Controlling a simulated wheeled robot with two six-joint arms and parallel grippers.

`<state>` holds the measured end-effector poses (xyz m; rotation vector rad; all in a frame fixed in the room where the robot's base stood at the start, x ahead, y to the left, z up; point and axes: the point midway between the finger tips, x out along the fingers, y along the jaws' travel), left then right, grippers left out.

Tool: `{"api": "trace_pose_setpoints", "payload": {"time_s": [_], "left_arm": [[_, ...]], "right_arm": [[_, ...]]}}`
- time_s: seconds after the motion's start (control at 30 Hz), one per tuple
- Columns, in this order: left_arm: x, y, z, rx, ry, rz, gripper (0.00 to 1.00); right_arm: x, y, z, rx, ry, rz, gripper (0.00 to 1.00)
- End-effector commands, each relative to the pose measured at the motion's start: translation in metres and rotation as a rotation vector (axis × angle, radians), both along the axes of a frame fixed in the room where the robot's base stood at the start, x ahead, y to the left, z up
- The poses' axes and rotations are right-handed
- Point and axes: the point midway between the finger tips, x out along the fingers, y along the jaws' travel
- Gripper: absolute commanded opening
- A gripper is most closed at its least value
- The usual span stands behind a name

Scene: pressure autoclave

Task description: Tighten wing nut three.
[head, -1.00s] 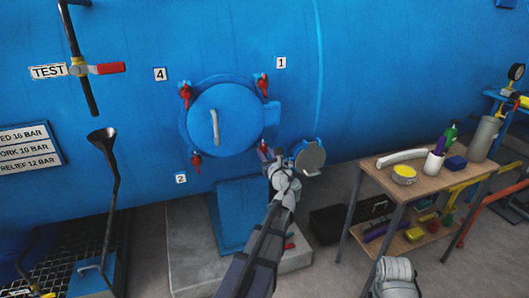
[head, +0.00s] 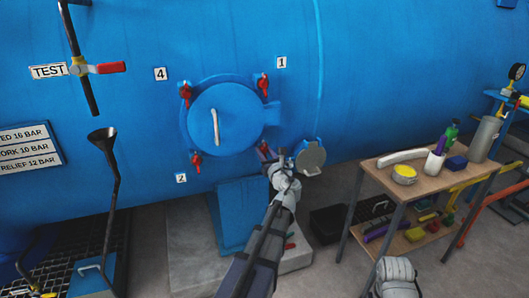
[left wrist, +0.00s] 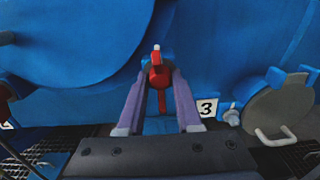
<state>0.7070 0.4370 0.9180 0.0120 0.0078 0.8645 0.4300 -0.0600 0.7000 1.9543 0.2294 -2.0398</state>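Wing nut three is red with a pale stud tip and sits at the lower right of the round blue door (head: 222,125). In the left wrist view the nut (left wrist: 159,76) stands between the two purple-grey fingers of my left gripper (left wrist: 160,72), its narrow red lower part pointing down. The fingertips are at its left and right sides; whether they press on it I cannot tell. In the head view my left gripper (head: 264,152) hides most of this nut. The label 3 (left wrist: 208,107) is right of the gripper. My right gripper does not clearly show.
Other red wing nuts (head: 263,84) (head: 185,94) (head: 196,162) sit around the door. A small round hatch (head: 311,158) is close to the right of my left gripper. A wooden table (head: 435,180) with tools and bottles stands at the right.

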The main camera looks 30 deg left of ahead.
Motion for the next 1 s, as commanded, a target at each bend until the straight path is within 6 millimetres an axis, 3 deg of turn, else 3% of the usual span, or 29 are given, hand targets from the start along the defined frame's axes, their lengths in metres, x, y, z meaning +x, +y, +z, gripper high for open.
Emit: {"api": "trace_pose_setpoints", "payload": {"time_s": [0.2,0.47,1.0], "left_arm": [[0.001,0.000,0.000,0.001,0.000,0.000,0.57],[-0.001,-0.002,0.001,0.002,-0.001,-0.001,0.57],[-0.048,-0.056,0.000,0.001,0.000,-0.002,0.57]], "right_arm": [[0.000,0.000,0.000,0.000,0.000,0.000,0.00],[0.000,0.000,0.000,0.000,0.000,0.000,0.00],[0.000,0.000,0.000,0.000,0.000,0.000,0.00]]}}
